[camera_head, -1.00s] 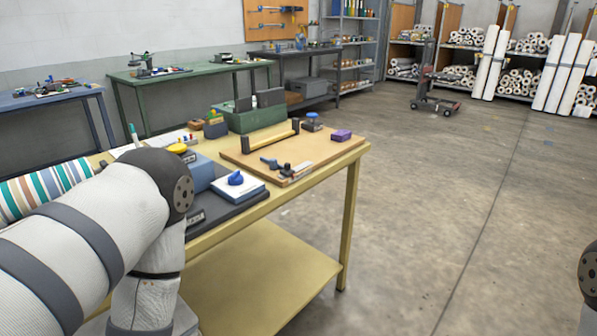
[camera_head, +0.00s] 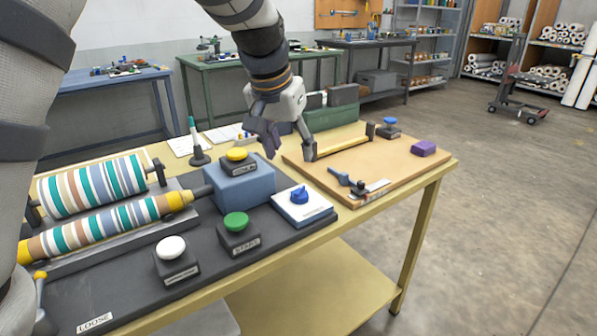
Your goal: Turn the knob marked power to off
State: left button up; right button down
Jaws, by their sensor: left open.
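A blue knob (camera_head: 299,195) sits on a white plate (camera_head: 318,209) at the right end of the dark control panel. I cannot read a power marking or tell which setting the knob points to. My left gripper (camera_head: 291,153) reaches over from the top left with its fingers pointing down. It is open and empty, beyond and above the knob, apart from it, between the blue-grey box (camera_head: 240,189) and the wooden board (camera_head: 405,155). My right gripper is out of view.
A yellow button (camera_head: 236,154) tops the blue-grey box. A green button (camera_head: 236,221) marked START and a white button (camera_head: 171,247) stand in front. Striped rollers (camera_head: 100,228) lie left. The board holds a purple block (camera_head: 424,148) and small tools.

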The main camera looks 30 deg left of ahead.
aim_at(300, 188)
pick_arm(q)
jog(key=x, duration=0.7)
jog(key=b+x, duration=0.1)
jog(key=x, duration=0.2)
jog(key=shift+s+d+f, duration=0.2)
jog(key=shift+s+f, duration=0.05)
jog(key=shift+f, duration=0.1)
jog(key=shift+w+f, duration=0.3)
jog(key=shift+f, duration=0.15)
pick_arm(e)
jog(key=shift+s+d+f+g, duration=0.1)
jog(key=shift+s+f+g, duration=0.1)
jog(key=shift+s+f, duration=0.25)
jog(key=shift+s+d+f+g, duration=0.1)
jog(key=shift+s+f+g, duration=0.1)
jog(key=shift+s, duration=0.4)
pick_arm(q)
jog(key=c, duration=1.1)
